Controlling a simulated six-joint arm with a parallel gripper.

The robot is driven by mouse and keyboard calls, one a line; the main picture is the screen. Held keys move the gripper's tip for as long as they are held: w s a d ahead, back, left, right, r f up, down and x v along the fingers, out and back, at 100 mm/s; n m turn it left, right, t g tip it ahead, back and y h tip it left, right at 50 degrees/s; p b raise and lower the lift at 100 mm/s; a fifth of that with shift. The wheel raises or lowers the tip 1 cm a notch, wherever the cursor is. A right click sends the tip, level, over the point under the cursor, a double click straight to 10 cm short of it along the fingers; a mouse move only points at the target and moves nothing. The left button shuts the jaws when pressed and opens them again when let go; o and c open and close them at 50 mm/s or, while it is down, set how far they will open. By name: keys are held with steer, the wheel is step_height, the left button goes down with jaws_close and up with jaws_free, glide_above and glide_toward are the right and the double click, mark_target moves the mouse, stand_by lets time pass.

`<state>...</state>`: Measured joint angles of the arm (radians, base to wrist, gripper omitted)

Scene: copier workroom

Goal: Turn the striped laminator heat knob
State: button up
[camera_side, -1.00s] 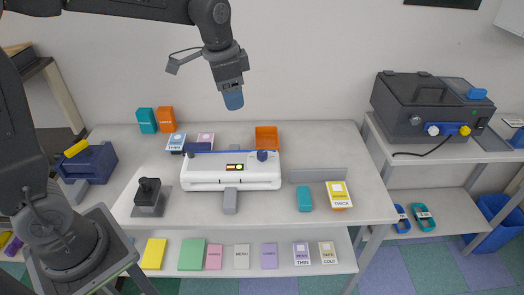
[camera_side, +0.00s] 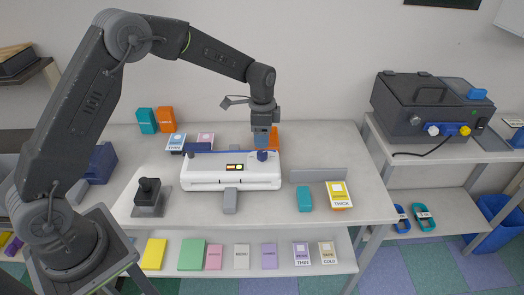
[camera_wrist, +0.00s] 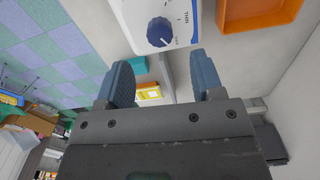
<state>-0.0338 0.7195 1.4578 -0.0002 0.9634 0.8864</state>
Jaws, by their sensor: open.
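The laminator (camera_side: 205,172) is a white machine with a blue top strip and a small lit display, standing on the table. Its dark blue heat knob (camera_side: 262,155) is at the right end of the top. In the wrist view the knob (camera_wrist: 160,32) shows a pale line on it and lies on a panel printed "THIN" with blue marks. My gripper (camera_side: 262,143) has blue fingers and points down just above and behind the knob. In the wrist view its fingers (camera_wrist: 164,75) stand apart with nothing between them, and the knob lies beyond the tips, apart from them.
An orange tray (camera_wrist: 257,14) lies behind the laminator, partly hidden by my gripper in the side view. A teal block (camera_side: 304,199) and a yellow pack (camera_side: 340,196) lie to the right. A black-knobbed stand (camera_side: 148,196) is at the left. A grey bar (camera_side: 318,175) is right of the laminator.

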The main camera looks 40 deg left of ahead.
mark_target(262, 152)
step_height(262, 152, down, 6)
steer(key=shift+f, duration=0.25)
steer(key=c, duration=0.9)
